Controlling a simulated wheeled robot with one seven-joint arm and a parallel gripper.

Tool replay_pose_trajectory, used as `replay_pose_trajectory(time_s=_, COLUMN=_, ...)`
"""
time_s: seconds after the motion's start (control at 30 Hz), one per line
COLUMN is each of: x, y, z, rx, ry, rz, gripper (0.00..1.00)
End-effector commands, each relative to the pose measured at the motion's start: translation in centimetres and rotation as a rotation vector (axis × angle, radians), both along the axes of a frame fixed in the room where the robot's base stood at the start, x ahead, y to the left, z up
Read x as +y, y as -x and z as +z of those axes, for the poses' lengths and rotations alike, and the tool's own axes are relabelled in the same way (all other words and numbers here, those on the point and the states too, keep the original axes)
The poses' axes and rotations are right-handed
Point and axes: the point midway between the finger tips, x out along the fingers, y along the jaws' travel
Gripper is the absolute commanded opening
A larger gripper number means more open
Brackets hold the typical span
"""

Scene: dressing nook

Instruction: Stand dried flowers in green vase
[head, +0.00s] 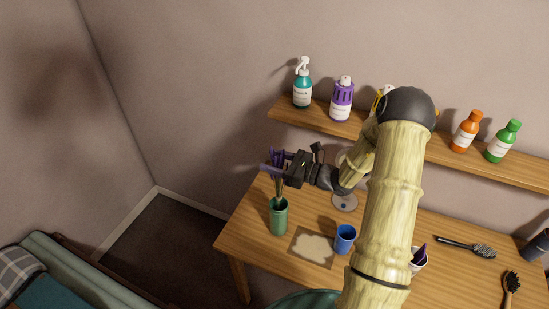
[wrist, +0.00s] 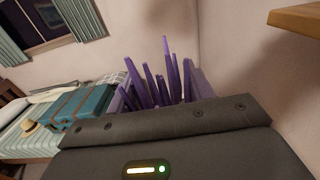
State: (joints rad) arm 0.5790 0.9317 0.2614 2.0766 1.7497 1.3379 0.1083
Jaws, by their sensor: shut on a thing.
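The green vase (head: 278,217) stands upright on the table's left part in the head view. My gripper (head: 279,169) is shut on the dried flowers, just above the vase. Their purple spikes (head: 279,156) rise above the jaws. Their brownish stems (head: 279,188) hang down to the vase's mouth, and their lower ends appear to be inside it, though the depth is hidden. In the wrist view the purple spikes (wrist: 165,82) stand up beyond my gripper's dark housing, which hides the stems and vase.
A wooden shelf (head: 402,142) with several bottles runs along the wall above the table (head: 248,235). A blue cup (head: 344,239) and a brown mat with a pale patch (head: 312,247) lie right of the vase.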

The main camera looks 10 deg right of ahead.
Motion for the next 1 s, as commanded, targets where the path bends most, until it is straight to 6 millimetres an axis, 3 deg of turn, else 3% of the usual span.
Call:
replay_pose_trajectory(time_s=0.4, x=0.0, y=0.0, z=-2.7, rx=-0.001, ry=-0.001, rz=0.0, gripper=0.13)
replay_pose_trajectory(time_s=0.83, x=0.0, y=0.0, z=-3.0, rx=0.0, ry=0.0, rz=0.0, gripper=0.13)
replay_pose_trajectory(time_s=0.87, x=0.0, y=0.0, z=-3.0, rx=0.0, ry=0.0, rz=0.0, gripper=0.56)
replay_pose_trajectory(time_s=0.97, x=0.0, y=0.0, z=-3.0, rx=0.0, ry=0.0, rz=0.0, gripper=0.76)
replay_pose_trajectory(time_s=1.0, x=0.0, y=0.0, z=-3.0, rx=0.0, ry=0.0, rz=0.0, gripper=0.78)
